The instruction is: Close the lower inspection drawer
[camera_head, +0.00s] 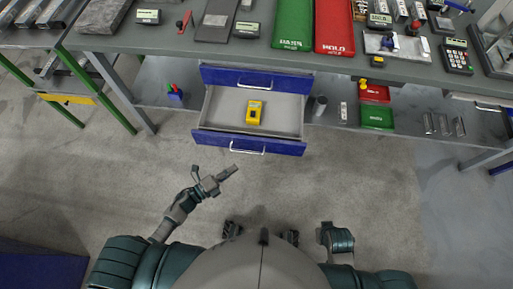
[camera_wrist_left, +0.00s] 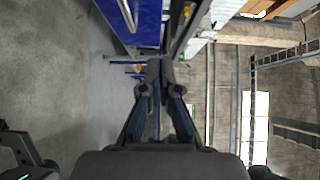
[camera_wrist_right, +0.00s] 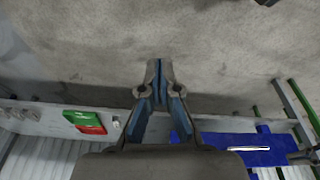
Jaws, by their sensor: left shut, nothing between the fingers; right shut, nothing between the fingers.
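The lower drawer (camera_head: 222,138) stands pulled out below the bench, its blue front and pale handle (camera_head: 246,149) facing me. A yellow device (camera_head: 254,112) lies inside it. The upper drawer (camera_head: 285,82) above it looks shut. My left gripper (camera_head: 235,169) is shut and empty, in front of and below the lower drawer front, apart from it. Its closed fingers also show in the left wrist view (camera_wrist_left: 160,65). My right gripper (camera_wrist_right: 160,68) is shut and empty in the right wrist view; its fingertips are not clear in the head view. A blue drawer front (camera_wrist_right: 262,146) shows there.
The bench top (camera_head: 180,42) holds a green tray (camera_head: 294,24), a red tray (camera_head: 334,27) and several instruments. The lower shelf (camera_head: 400,140) carries small red and green bins (camera_head: 377,116). A green-legged table (camera_head: 97,90) stands at left. The floor before the drawer is clear.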

